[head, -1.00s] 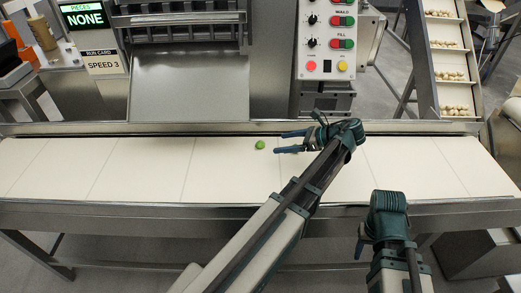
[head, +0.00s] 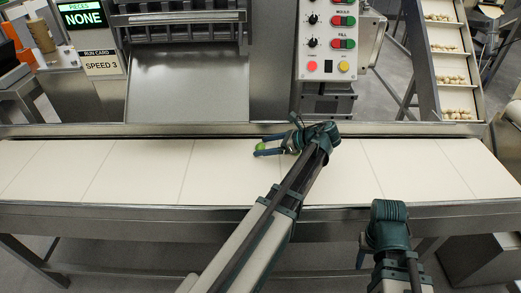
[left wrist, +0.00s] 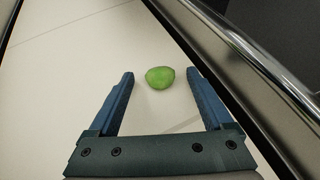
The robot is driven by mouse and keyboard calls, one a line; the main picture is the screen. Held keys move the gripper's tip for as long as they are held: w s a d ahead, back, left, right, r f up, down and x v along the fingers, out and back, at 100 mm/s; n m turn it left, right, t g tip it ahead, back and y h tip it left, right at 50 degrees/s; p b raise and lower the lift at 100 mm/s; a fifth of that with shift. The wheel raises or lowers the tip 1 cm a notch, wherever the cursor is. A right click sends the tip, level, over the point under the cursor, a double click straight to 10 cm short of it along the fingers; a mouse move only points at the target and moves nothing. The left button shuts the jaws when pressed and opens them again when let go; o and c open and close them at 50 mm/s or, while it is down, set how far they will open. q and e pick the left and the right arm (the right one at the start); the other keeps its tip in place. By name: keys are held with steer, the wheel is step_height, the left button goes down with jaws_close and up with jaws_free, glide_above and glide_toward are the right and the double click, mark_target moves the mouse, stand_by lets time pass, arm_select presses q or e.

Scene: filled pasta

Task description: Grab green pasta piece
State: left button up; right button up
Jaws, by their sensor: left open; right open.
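The green pasta piece (left wrist: 160,77) is a small rounded lump lying on the white conveyor belt. In the left wrist view it sits between the tips of my left gripper (left wrist: 160,82), at the mouth of the jaws, with a gap on each side. In the head view the green piece (head: 260,147) shows between the fingers of my left gripper (head: 262,147), partly hidden by them. My left gripper is open and empty. My right gripper (head: 364,254) is low at the right, in front of the belt, away from the piece; its fingers are hardly visible.
The white belt (head: 130,170) is otherwise bare, with a metal rail (head: 150,210) along its front. A steel chute (head: 190,85) and a button panel (head: 327,40) stand behind it. Racks of pale pieces (head: 447,50) are at the back right.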

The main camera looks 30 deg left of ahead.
arm_select(q)
jaws_close()
stand_by(0.3)
steer(key=shift+r, duration=0.15)
steer(key=shift+r+p, duration=0.95)
steer(key=shift+p, duration=0.15)
step_height(320, 180, up, 2)
steer(key=shift+r+p, duration=0.1)
steer(key=shift+p, duration=0.9)
steer(key=s+d, duration=0.3)
steer(key=d, duration=0.1)
steer(key=s+d, duration=0.4)
steer(key=s+d+p, duration=0.1)
steer(key=s+d, duration=0.2)
steer(key=s, duration=0.1)
steer(key=shift+d+r, duration=0.35)
steer(key=shift+d, duration=0.05)
